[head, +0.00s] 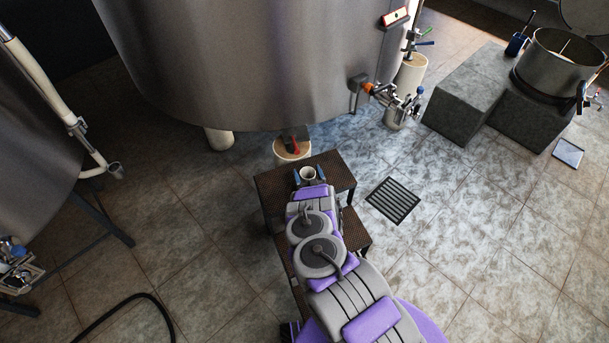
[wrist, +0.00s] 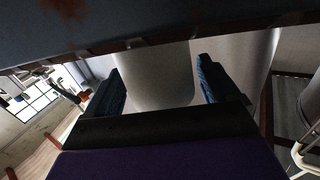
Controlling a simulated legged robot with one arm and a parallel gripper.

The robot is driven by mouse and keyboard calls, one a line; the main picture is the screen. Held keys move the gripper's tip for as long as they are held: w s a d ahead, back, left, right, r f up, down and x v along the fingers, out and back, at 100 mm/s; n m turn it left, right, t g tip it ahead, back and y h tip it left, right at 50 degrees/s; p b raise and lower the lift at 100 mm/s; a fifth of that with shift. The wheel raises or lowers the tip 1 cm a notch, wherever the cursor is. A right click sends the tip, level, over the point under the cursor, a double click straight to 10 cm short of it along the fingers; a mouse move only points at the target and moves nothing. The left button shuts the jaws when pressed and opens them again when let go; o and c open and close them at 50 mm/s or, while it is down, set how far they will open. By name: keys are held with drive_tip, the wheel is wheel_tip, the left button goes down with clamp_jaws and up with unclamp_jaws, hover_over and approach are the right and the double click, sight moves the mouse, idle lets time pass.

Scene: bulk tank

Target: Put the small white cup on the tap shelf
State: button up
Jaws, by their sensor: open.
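The small white cup (head: 308,174) shows its round open rim in the head view, upright, at the far end of my arm above the top of a brown step stand. My gripper (head: 310,177) is open, with its blue fingers on either side of the cup. I cannot tell whether they touch it. In the wrist view the open fingers of my gripper (wrist: 160,88) flank a pale rounded shape, probably the cup. I cannot identify the tap shelf for certain; a small dark plate with a red handle (head: 296,144) sits at the tank's lower edge, just beyond the cup.
The brown step stand (head: 270,184) lies under my arm. A white bucket (head: 291,156) stands behind it, below the big steel tank (head: 250,60). A metal tap assembly (head: 395,98) juts from the tank on the right. A floor drain (head: 392,200) and open tiles lie right of the stand.

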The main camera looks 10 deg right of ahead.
drive_tip(key=shift+w+a+r, duration=0.1)
drive_tip(key=shift+w+a, duration=0.25)
drive_tip(key=shift+a, duration=0.05)
drive_tip(key=shift+s+d, duration=0.1)
drive_tip(key=shift+d, duration=0.15)
drive_tip(key=shift+c, duration=0.5)
drive_tip(key=shift+d, duration=0.3)
drive_tip(key=c, duration=0.3)
drive_tip(key=shift+a, duration=0.45)
drive_tip(key=c, duration=0.8)
drive_tip(key=shift+o, duration=0.2)
drive_tip(key=shift+d+r, duration=0.1)
drive_tip(key=shift+d, duration=0.15)
drive_tip(key=shift+r, duration=0.3)
drive_tip(key=s+r+p, duration=0.3)
drive_tip(key=s+r, duration=0.1)
drive_tip(key=s, duration=1.1)
drive_tip(key=shift+s+a, duration=0.15)
drive_tip(key=shift+s, duration=0.25)
drive_tip(key=shift+r, duration=0.1)
